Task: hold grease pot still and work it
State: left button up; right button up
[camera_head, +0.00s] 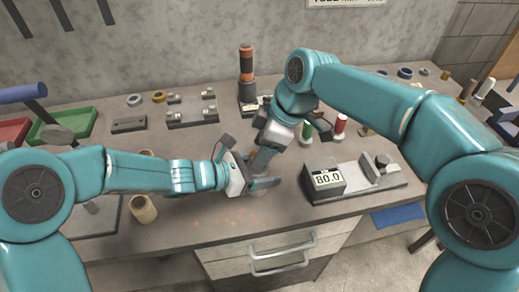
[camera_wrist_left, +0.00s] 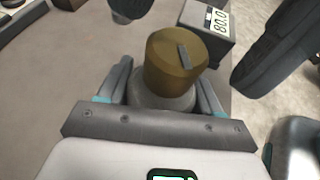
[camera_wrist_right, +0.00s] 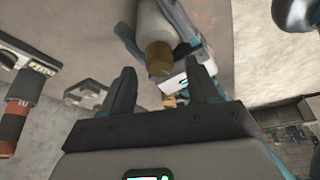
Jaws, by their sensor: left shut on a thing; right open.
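The grease pot has a grey body and a brass cap with a dark mark on it. In the left wrist view the pot (camera_wrist_left: 172,62) stands between the fingers of my left gripper (camera_wrist_left: 165,92), which is shut on its grey body with the cap clear. In the right wrist view the pot (camera_wrist_right: 160,57) shows ahead of my right gripper (camera_wrist_right: 163,80), its cap towards the gap between the open fingers. The right gripper is empty and apart from the cap. In the head view both grippers meet near the bench's front middle, my left gripper (camera_head: 264,180) lower; they mostly hide the pot.
A grey fixture with an 80.0 display (camera_head: 327,179) stands close on the right. A cream roll (camera_head: 143,208) lies at the front left. A green tray (camera_head: 62,127), a plate with posts (camera_head: 192,112) and an orange-banded tool (camera_head: 247,64) are further back. The front bench edge is near.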

jog(key=shift+x, duration=0.75)
jog(key=c, duration=1)
jog(key=shift+c, duration=0.2)
jog(key=shift+m, duration=0.4)
jog(key=m, duration=0.1)
jog(key=m+t, duration=0.1)
jog(key=m, duration=0.1)
jog(key=shift+s+m+t+h, duration=0.15)
jog(key=shift+m+t+h, duration=0.15)
jog(key=shift+a+m+t+h, duration=0.1)
jog(key=shift+m+t+h, duration=0.25)
jog(key=shift+m, duration=0.9)
jog(key=shift+m+t+h, duration=0.25)
jog(key=shift+m+t, duration=0.1)
jog(key=shift+m, duration=0.9)
